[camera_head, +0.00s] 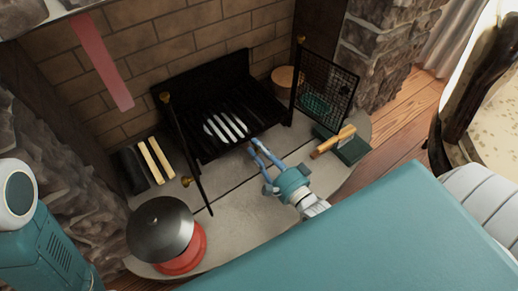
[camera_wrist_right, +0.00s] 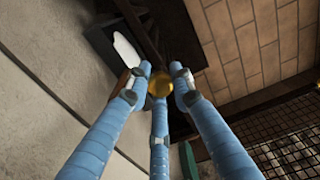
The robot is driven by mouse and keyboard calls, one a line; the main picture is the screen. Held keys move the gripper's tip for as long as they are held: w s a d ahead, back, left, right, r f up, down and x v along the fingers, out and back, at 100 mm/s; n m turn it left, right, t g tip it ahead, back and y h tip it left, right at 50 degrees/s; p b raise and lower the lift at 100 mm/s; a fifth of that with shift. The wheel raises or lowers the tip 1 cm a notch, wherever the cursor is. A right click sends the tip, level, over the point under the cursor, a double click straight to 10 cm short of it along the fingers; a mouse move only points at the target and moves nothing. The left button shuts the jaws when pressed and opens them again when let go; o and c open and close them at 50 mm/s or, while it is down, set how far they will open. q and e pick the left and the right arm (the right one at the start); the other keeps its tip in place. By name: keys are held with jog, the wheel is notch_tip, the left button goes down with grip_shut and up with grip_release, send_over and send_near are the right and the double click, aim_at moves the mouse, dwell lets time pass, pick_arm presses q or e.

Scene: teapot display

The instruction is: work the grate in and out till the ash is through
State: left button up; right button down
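The black grate (camera_head: 222,108) sits in the brick fireplace, with pale ash (camera_head: 226,127) showing in strips between its bars. My right gripper (camera_head: 255,150) is at the grate's front edge. In the right wrist view its blue fingers close around a round brass knob (camera_wrist_right: 160,84), with fingertips against both sides of it. The knob is hidden in the head view. A dark frame with a pale patch (camera_wrist_right: 127,49) shows behind the fingers in the wrist view. My left gripper is out of view.
A mesh screen panel (camera_head: 326,91) stands open at the right; another dark panel (camera_head: 186,150) is edge-on at the left. A dark-lidded red pot (camera_head: 183,262) stands front left. A wooden-handled tool (camera_head: 333,142) lies right. Stone hearth between is mostly clear.

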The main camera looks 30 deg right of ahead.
aim_at(250, 140)
jog(key=shift+w+a, duration=0.15)
jog(key=shift+w, duration=0.95)
jog(key=shift+w+a, duration=0.15)
jog(key=shift+w, duration=0.9)
jog(key=c, duration=1.5)
grip_release()
jog(key=shift+w, duration=0.1)
jog(key=shift+c, duration=0.2)
jog(key=s, duration=0.4)
jog(key=s+d, duration=0.1)
jog(key=s, duration=0.7)
jog(key=shift+d, duration=0.3)
